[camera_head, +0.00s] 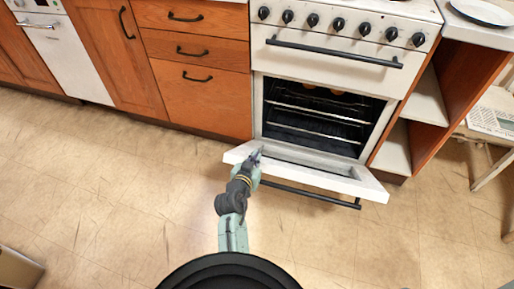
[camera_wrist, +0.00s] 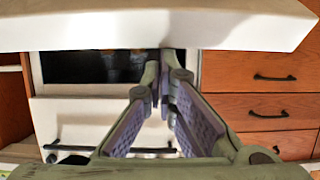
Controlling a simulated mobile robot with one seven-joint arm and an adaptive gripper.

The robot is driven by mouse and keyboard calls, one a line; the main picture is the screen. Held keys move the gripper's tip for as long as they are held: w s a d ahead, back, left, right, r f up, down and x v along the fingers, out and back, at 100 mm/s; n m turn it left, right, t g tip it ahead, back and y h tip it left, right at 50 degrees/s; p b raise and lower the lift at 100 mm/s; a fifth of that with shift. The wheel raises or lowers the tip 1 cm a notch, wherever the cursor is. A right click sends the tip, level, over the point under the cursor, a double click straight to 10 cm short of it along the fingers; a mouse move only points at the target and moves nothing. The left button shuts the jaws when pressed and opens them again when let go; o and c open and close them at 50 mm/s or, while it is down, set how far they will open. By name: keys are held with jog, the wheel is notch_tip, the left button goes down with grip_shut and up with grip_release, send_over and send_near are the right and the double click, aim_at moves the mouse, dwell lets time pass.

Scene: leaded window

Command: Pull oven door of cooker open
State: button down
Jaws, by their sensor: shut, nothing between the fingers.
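The white cooker's oven door (camera_head: 350,183) is hinged down and stands wide open, tilted outward over the floor. Its dark bar handle (camera_head: 310,195) shows along the front, below the door's edge. My gripper (camera_head: 257,153) is at the left part of the door, its fingertips over the door's inner side. In the wrist view my gripper (camera_wrist: 163,62) has its fingertips together with nothing between them, and the white door (camera_wrist: 100,28) fills the top of the picture. The fingertips overlap the door's edge there; I cannot tell whether they touch it. My gripper is off the handle.
The oven cavity (camera_head: 320,118) is open, with wire racks inside. Above it is a closed white panel with its own dark handle (camera_head: 330,50). Wooden drawers (camera_head: 200,90) stand left of the cooker, and an open shelf unit (camera_head: 425,100) stands right. The floor in front is clear.

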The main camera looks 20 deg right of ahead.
jog(key=s+f, duration=0.1)
jog(key=a+f+b, duration=0.1)
jog(key=s+f, duration=0.1)
jog(key=shift+s+a+f+b, duration=0.2)
jog(key=shift+s+a+b, duration=0.15)
jog(key=shift+b, duration=0.05)
jog(key=shift+r, duration=0.1)
